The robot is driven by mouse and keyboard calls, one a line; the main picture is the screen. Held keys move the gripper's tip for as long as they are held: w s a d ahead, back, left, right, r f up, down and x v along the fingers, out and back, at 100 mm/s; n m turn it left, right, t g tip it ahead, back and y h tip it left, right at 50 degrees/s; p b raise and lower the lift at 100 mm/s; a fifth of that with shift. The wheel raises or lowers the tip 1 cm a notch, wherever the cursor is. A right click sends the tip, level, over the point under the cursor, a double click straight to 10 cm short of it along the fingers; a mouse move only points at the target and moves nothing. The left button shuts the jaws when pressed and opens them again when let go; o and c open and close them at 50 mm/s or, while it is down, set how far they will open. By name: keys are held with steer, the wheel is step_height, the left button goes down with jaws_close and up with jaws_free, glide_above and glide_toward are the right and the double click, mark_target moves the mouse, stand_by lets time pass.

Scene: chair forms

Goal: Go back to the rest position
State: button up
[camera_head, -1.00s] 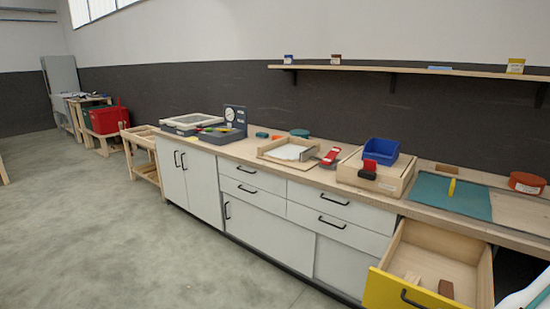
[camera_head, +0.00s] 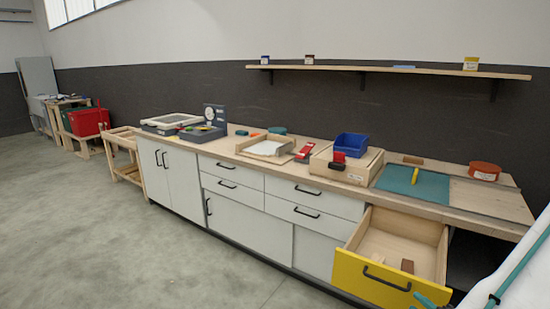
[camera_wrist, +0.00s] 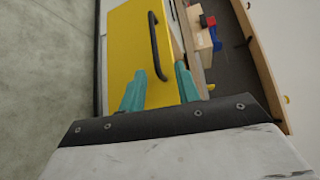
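My gripper (camera_wrist: 160,70) shows in the wrist view as two teal fingers spread apart, with nothing between the tips. Beyond them is the yellow front of the open drawer (camera_wrist: 128,45) with its black handle (camera_wrist: 158,48); the handle is apart from the fingers. In the head view the drawer (camera_head: 376,281) stands pulled out at the right end of the counter, with a dark brown block (camera_head: 407,266) and a light wooden piece inside. My white arm is at the lower right of the head view, and a teal finger partly shows by the drawer's lower right corner.
The counter (camera_head: 460,217) holds a blue bin (camera_head: 351,145) on a wooden box, a teal mat (camera_head: 400,182), a red-brown round container (camera_head: 484,171) and trays. A shelf (camera_head: 390,69) hangs above. Open floor (camera_head: 110,240) lies to the left.

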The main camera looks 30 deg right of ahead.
steer(key=w+a+r+n+g+y, duration=0.4)
steer(key=w+a+r+n+y, duration=0.6)
steer(key=w+a+r+y, duration=0.35)
steer(key=s+a+r+n+g+y, duration=0.1)
steer(key=a+r+n+g, duration=0.3)
steer(key=a, duration=0.3)
steer(key=s+a+r+n+g, duration=0.2)
steer(key=a+r+g, duration=0.3)
steer(key=a, duration=0.2)
steer(key=s+a+r+n+g+h, duration=0.1)
steer(key=s+a+r+n+h, duration=0.5)
steer(key=s+a+r+h, duration=0.2)
steer(key=s+r+h, duration=0.2)
steer(key=h, duration=0.1)
steer(key=shift+g, duration=0.4)
